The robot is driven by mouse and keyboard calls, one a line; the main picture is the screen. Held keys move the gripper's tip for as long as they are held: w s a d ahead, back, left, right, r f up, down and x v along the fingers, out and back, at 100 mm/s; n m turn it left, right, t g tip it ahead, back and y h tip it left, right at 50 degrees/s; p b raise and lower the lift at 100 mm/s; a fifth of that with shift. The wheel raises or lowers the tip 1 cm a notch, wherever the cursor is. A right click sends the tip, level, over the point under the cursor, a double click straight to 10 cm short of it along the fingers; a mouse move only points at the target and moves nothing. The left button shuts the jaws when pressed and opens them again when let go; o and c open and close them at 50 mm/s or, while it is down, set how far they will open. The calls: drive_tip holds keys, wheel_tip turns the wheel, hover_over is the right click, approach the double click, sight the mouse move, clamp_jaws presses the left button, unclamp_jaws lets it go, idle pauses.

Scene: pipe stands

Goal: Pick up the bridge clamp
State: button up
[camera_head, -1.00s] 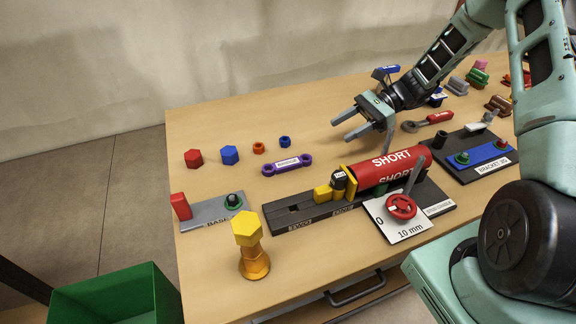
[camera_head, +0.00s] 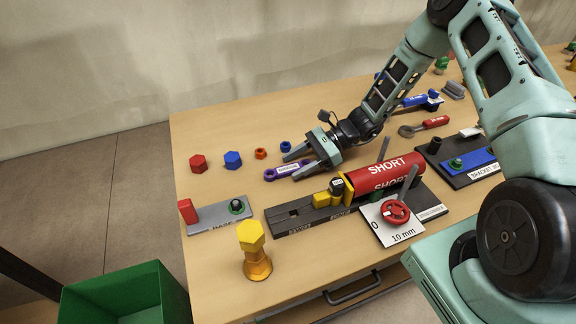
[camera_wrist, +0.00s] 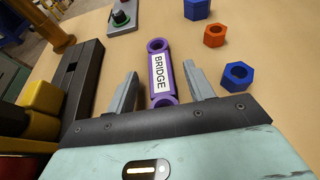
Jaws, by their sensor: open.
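The bridge clamp is a purple link with a ring at each end and a white label reading BRIDGE. It lies flat on the table in the head view (camera_head: 284,171), its right part close to my fingers. In the wrist view the bridge clamp (camera_wrist: 160,74) lies lengthwise between my two fingers, with its near ring close to the gripper's front edge. My gripper (camera_head: 290,164) is open and low over the table; in the wrist view its fingers (camera_wrist: 160,86) stand on either side of the clamp with gaps. Whether the fingertips touch the table I cannot tell.
The black rail fixture (camera_head: 292,215) with the red SHORT cylinder (camera_head: 385,172) stands in front of my gripper. Blue (camera_head: 286,146) and orange (camera_head: 260,153) nuts lie behind the clamp. Red (camera_head: 198,161) and blue (camera_head: 232,160) hex pieces are at left. A green bin (camera_head: 125,295) stands off the table.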

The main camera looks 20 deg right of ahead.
drive_tip(key=shift+a+f, duration=0.25)
drive_tip(key=shift+a, duration=0.2)
drive_tip(key=c, duration=1.1)
drive_tip(key=shift+r, duration=0.1)
drive_tip(key=shift+c, duration=0.2)
